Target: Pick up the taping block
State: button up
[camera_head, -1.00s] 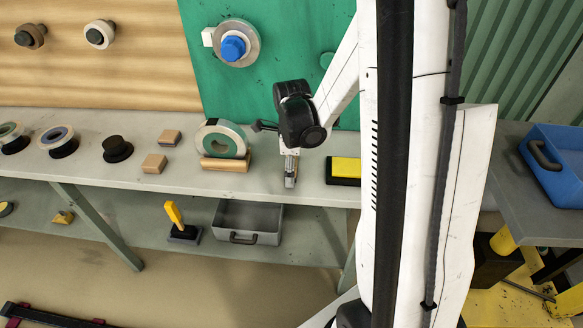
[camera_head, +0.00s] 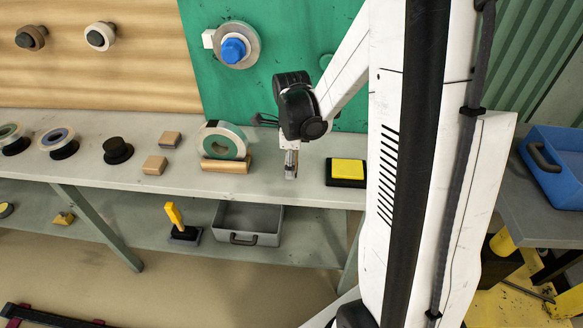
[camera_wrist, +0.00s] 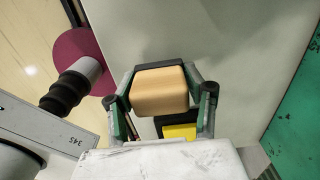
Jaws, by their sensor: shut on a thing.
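In the wrist view, the taping block (camera_wrist: 160,92) is a tan, rounded block with a dark strip along its far edge. It sits between the two fingers of my gripper (camera_wrist: 160,98), which is shut on it. In the head view, my gripper (camera_head: 291,165) points down above the bench, between the grey-green tape roll and the yellow-topped pad. The held block cannot be made out clearly there.
The yellow-topped black pad (camera_head: 347,171) lies right of my gripper; the tape roll on a wooden base (camera_head: 222,142) stands left. A grey tray (camera_head: 248,222) sits on the lower shelf.

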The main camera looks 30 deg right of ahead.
jog(key=shift+s+a+r, duration=0.1)
jog(key=shift+a+r, duration=0.1)
jog(key=shift+r, duration=0.8)
jog(key=s+a+r+p, duration=0.1)
jog(key=s+a+r, duration=0.4)
jog(key=a, duration=0.5)
jog(key=shift+r, duration=0.7)
jog(key=shift+s+a, duration=0.1)
jog(key=o, duration=0.6)
jog(key=c, duration=0.8)
jog(key=shift+c, duration=0.2)
